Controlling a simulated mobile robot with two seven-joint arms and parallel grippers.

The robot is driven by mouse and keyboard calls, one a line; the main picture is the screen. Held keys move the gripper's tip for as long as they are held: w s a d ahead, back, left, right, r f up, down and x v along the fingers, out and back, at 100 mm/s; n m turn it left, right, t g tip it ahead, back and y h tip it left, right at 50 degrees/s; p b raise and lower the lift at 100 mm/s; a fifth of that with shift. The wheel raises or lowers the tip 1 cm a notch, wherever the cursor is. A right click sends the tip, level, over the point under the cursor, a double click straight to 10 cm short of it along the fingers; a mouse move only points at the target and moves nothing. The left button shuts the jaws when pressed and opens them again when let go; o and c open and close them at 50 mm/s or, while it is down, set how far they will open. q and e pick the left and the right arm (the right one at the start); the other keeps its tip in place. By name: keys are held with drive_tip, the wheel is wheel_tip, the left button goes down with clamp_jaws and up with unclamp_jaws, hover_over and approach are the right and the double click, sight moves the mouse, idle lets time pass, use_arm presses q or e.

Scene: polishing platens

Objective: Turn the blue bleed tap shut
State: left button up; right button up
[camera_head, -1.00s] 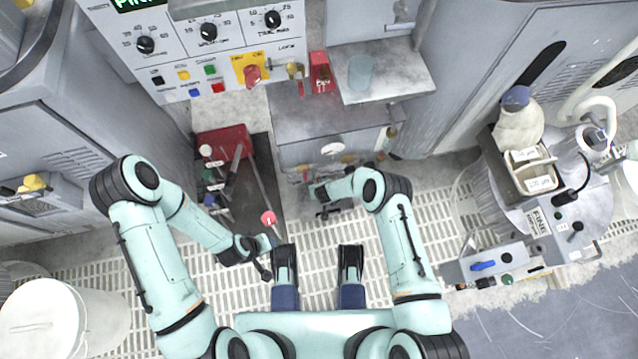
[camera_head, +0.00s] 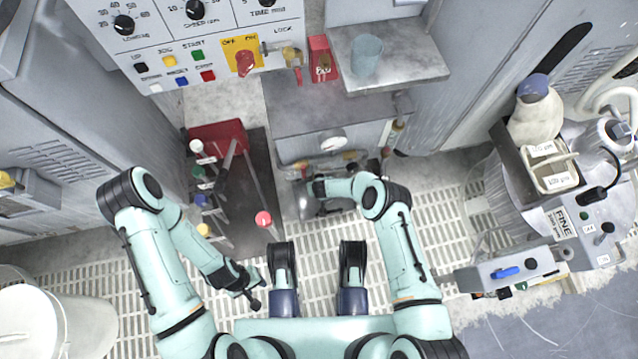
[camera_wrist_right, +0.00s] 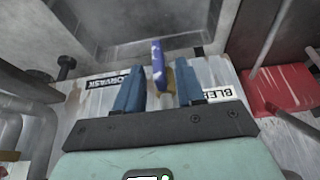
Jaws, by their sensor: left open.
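The blue tap handle (camera_wrist_right: 158,58) stands upright in the right wrist view, on a brass-coloured stem, near a label ending in view as "BLE" (camera_wrist_right: 218,94). My right gripper (camera_wrist_right: 160,72) is open, with its two blue fingers apart on either side of the handle's line. I cannot tell whether the handle is between the fingertips or just beyond them. In the head view my right gripper (camera_head: 316,190) is low, below the cabinet front, and the blue tap cannot be made out there. My left gripper (camera_head: 250,290) is open and empty over the grating.
A rack of coloured-knob valves (camera_head: 225,185) stands left of my right gripper. The pink-red knob (camera_head: 263,219) is close to both arms. A grey cabinet with a shelf (camera_head: 400,75) rises ahead. The FINE unit (camera_head: 545,265) is at right, a white bucket (camera_head: 55,330) at left.

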clamp_jaws()
drive_tip(key=shift+d+y, duration=0.1)
drive_tip(key=shift+y, duration=0.2)
drive_tip(key=shift+w+d+f+m+g+y, duration=0.1)
drive_tip(key=shift+d+m+g+y, duration=0.15)
drive_tip(key=shift+y, duration=0.7)
drive_tip(key=shift+d+f+m+g+y, duration=0.1)
drive_tip(key=shift+d+m+g+y, duration=0.1)
drive_tip(key=shift+y, duration=0.8)
drive_tip(key=shift+w+d+f+m+g+y, duration=0.15)
drive_tip(key=shift+m+y, duration=0.1)
drive_tip(key=shift+y, duration=0.7)
drive_tip(key=shift+s+r, duration=0.1)
